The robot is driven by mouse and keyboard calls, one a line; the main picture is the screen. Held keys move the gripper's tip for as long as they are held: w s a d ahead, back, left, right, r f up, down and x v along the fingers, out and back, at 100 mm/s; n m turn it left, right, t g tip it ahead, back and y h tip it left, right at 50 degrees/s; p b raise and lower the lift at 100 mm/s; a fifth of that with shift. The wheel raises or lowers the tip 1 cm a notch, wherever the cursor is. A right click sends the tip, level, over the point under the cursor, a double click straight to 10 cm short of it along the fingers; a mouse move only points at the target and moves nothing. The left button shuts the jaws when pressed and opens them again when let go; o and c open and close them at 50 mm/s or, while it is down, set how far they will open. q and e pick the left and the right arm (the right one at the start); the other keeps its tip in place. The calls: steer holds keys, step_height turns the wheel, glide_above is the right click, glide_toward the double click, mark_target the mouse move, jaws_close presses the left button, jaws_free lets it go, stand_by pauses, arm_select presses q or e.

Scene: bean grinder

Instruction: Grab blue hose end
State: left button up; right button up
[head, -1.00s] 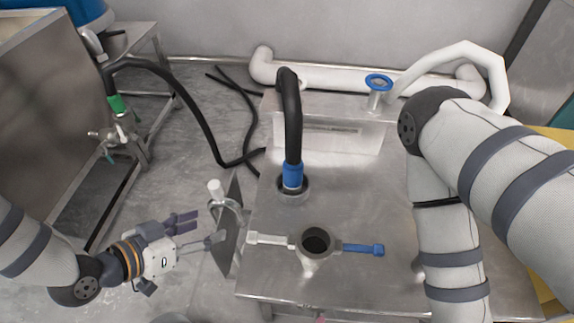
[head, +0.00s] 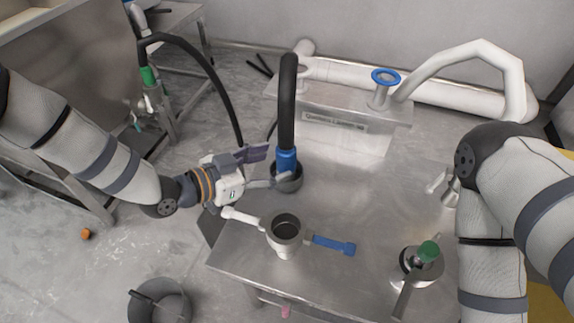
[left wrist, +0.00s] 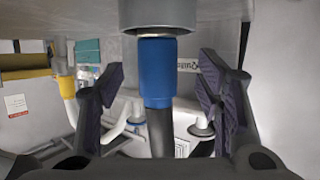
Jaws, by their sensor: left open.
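The blue hose end (head: 287,161) is a blue collar at the lower tip of the thick black hose (head: 288,100). It stands upright in a round metal port (head: 288,180) on the steel table. My left gripper (head: 272,167) is open and comes in from the left at the height of the collar. In the left wrist view the blue collar (left wrist: 158,73) appears between the two spread fingers (left wrist: 165,80), with a gap on each side. I cannot tell how deep it sits between them. My right arm stands at the right; its gripper is out of view.
The steel table (head: 335,200) holds a round cup with white and blue handles (head: 285,230) in front of the port. A green-topped metal fitting (head: 420,262) is at front right. A blue-rimmed pipe (head: 384,90) stands behind. A dark bucket (head: 160,300) is on the floor.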

mark_target(278, 161)
arm_select(q)
steer(key=x, duration=0.4)
steer(key=shift+w+d, duration=0.15)
steer(key=shift+d, duration=0.25)
steer(key=shift+r, duration=0.1)
jaws_close()
